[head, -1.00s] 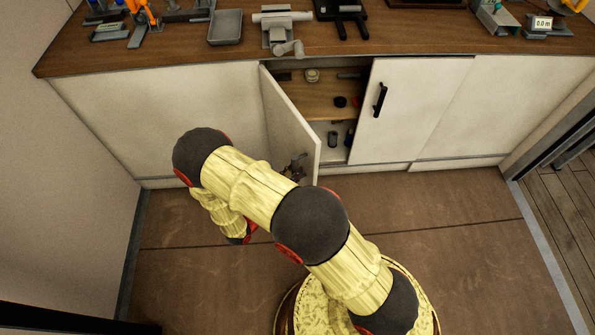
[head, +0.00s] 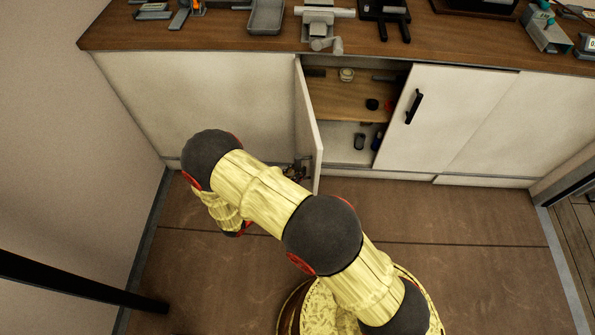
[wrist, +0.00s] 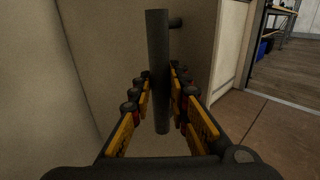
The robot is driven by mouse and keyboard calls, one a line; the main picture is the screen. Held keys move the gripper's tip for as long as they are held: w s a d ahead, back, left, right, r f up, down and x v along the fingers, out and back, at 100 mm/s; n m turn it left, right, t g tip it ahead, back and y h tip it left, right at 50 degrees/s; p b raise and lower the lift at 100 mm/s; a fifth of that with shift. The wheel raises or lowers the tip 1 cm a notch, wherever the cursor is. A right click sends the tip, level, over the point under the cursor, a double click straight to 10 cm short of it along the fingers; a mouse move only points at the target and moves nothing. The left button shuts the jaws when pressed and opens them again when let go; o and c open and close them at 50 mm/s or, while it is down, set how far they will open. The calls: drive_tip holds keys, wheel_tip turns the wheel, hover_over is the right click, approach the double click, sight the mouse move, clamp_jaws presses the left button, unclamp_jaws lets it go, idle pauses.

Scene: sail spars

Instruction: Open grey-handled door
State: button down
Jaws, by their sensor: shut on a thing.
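The cabinet door (head: 307,120) stands swung well out from the cabinet in the head view, its hinge side at the left of the opening. In the wrist view, a dark grey bar handle (wrist: 158,60) stands upright on the pale door face (wrist: 112,40). My gripper (wrist: 158,98) is shut on this handle, with one finger on each side of it. In the head view the gripper is mostly hidden behind my arm and the door, and the handle cannot be made out clearly.
The cabinet interior shows a wooden shelf (head: 350,98) with small items. A second door (head: 440,110) with a black handle (head: 414,106) is shut at the right. The worktop (head: 220,30) carries several tools. Brown floor (head: 220,270) is open in front; a wall (head: 70,150) is at left.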

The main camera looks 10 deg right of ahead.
drive_tip(key=shift+a, duration=0.1)
drive_tip(key=shift+w+a+b, duration=0.2)
drive_tip(key=shift+a, duration=0.5)
drive_tip(key=shift+w+a+b, duration=0.2)
drive_tip(key=shift+w+a, duration=0.05)
drive_tip(key=shift+a, duration=0.5)
drive_tip(key=shift+w+a+b, duration=0.2)
drive_tip(key=shift+a, duration=0.5)
drive_tip(key=c, duration=1.6)
unclamp_jaws()
drive_tip(key=shift+a, duration=0.1)
drive_tip(key=v, duration=1.2)
